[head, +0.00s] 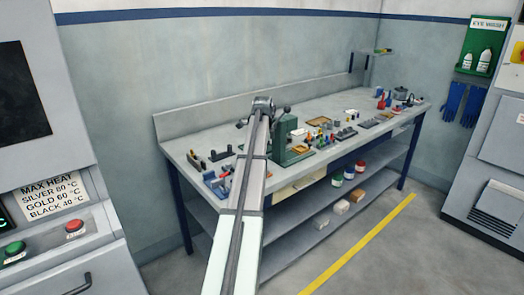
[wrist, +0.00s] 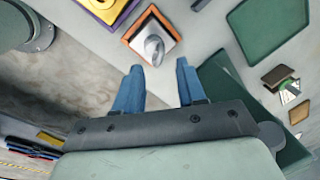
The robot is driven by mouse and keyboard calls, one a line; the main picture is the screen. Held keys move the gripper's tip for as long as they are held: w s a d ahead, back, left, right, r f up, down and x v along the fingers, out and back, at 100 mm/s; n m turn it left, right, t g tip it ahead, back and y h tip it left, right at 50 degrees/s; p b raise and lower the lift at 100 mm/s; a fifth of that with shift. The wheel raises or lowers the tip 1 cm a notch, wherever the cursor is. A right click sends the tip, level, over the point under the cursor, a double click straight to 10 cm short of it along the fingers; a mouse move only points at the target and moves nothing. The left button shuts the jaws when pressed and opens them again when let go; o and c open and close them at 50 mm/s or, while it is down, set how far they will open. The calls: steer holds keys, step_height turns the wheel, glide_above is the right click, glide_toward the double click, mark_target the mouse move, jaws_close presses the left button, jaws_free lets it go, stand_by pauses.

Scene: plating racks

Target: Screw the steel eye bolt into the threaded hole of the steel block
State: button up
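My gripper (wrist: 160,76) shows in the wrist view as two blue fingers, spread apart with nothing between them. Ahead of the fingertips, a shiny rounded steel piece (wrist: 154,48) lies in a small orange-rimmed tray (wrist: 133,37). It may be the eye bolt, but its shape is not clear enough to be sure. The fingers are apart from it. I cannot pick out the steel block or its threaded hole in either view. In the head view my arm reaches over the workbench (head: 330,108), and the fingers cannot be made out there.
A green press (head: 287,140) stands right beside my arm. Several small tools and parts crowd the bench on both sides. In the wrist view a purple tray (wrist: 88,8), a green panel (wrist: 268,28) and a brown wallet-like item (wrist: 277,77) lie around the orange-rimmed tray.

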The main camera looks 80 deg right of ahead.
steer(key=n, duration=0.3)
steer(key=shift+s+d+n+t, duration=0.1)
steer(key=shift+d+n+t, duration=0.05)
steer(key=shift+n+t, duration=0.15)
steer(key=n, duration=0.3)
steer(key=shift+d+n+t+y, duration=0.2)
steer(key=shift+n+t+y, duration=0.1)
steer(key=shift+n+y, duration=0.1)
steer(key=n, duration=0.3)
steer(key=shift+d, duration=0.1)
steer(key=n+y, duration=0.1)
steer(key=n, duration=0.2)
steer(key=shift+d+n, duration=0.15)
steer(key=shift+n, duration=0.15)
steer(key=n, duration=0.3)
steer(key=shift+w+d+n+y, duration=0.2)
steer(key=shift+n+y, duration=0.1)
steer(key=shift+n, duration=0.1)
steer(key=n, duration=0.3)
steer(key=shift+w+n+y, duration=0.15)
steer(key=shift+n+y, duration=0.15)
steer(key=n, duration=0.6)
steer(key=shift+w+n+g+y, duration=0.3)
steer(key=shift+n+g+y, duration=0.1)
steer(key=shift+f, duration=0.1)
